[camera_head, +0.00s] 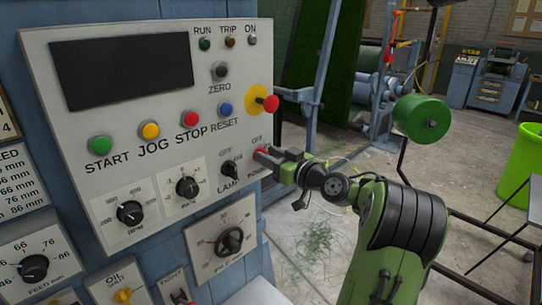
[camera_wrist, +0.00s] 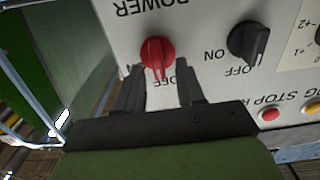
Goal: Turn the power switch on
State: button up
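The power switch is a red knob (camera_head: 261,151) near the lower right edge of the pale control panel (camera_head: 140,75). In the wrist view, which shows the panel upside down, the red knob (camera_wrist: 157,54) sits under the word POWER. Its ridge points down in the picture, towards the OFF lettering, which a finger partly covers. My gripper (camera_head: 276,160) is at the knob in the head view. In the wrist view my gripper (camera_wrist: 160,72) is open, with one dark finger on each side of the knob's lower part. I cannot tell whether the fingers touch it.
The black lamp switch (camera_head: 231,171) is close to the left of the power knob. A red emergency button (camera_head: 270,104) on a yellow disc juts out above. Open floor (camera_head: 320,245) lies right of the panel, with a green roll (camera_head: 420,117) behind my arm.

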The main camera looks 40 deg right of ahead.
grip_shut()
jog(key=shift+d+f+m+p, duration=0.2)
jog(key=shift+m+p, duration=1.4)
jog(key=shift+m, duration=1.4)
jog(key=shift+d+f+m+p, duration=0.2)
jog(key=shift+m+p, duration=1.35)
jog(key=shift+m, duration=1.45)
jog(key=shift+d+f+m+p, duration=0.2)
jog(key=shift+m+p, duration=1.4)
jog(key=shift+m, duration=1.4)
grip_release()
